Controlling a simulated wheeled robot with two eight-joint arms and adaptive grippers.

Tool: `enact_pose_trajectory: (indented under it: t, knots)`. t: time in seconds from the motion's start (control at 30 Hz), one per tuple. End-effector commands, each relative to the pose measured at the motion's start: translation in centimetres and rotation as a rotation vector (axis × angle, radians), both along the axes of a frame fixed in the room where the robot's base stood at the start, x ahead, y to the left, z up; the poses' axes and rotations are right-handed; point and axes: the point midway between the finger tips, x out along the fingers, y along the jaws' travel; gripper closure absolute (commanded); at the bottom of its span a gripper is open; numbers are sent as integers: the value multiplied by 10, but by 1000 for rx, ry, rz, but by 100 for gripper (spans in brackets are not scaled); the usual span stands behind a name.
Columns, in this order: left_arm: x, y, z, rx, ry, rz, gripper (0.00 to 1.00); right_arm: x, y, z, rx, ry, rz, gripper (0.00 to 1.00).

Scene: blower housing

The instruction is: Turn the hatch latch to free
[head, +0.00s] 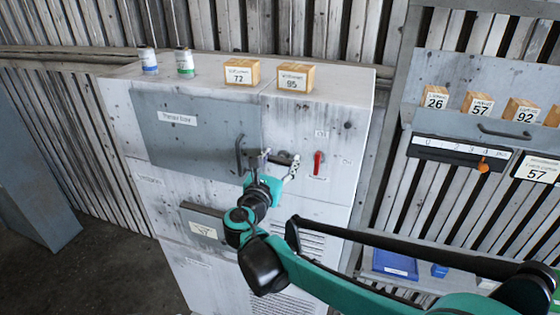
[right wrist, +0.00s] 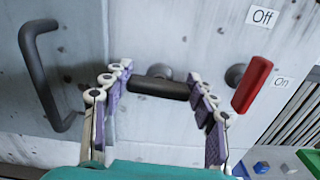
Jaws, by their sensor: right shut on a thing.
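The hatch latch (right wrist: 160,88) is a short dark bar on the cabinet front, lying about level in the right wrist view. It also shows in the head view (head: 283,160), just right of the grey hatch (head: 185,140) labelled "Transfer Bay". My right gripper (head: 280,161) is at the latch, with its two purple-padded fingers at the bar's two ends in the right wrist view (right wrist: 158,82). It is shut on the latch. The hatch's dark handle (head: 239,155) stands to the left of the fingers. My left gripper is not in view.
A red switch lever (right wrist: 253,85) with "Off" and "On" labels sits close right of the latch. Two cans and two numbered wooden blocks (head: 241,73) stand on the cabinet top. A grey shelf (head: 480,120) with numbered blocks is at the right.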

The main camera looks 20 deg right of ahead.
Motion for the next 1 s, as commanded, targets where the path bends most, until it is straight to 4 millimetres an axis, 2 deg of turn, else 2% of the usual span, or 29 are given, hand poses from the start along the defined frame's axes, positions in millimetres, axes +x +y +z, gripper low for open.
enact_pose_trajectory:
  t: [1.0]
  knots:
    - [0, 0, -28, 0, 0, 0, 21, -2, -4, -3, 754, -511, 0, 71]
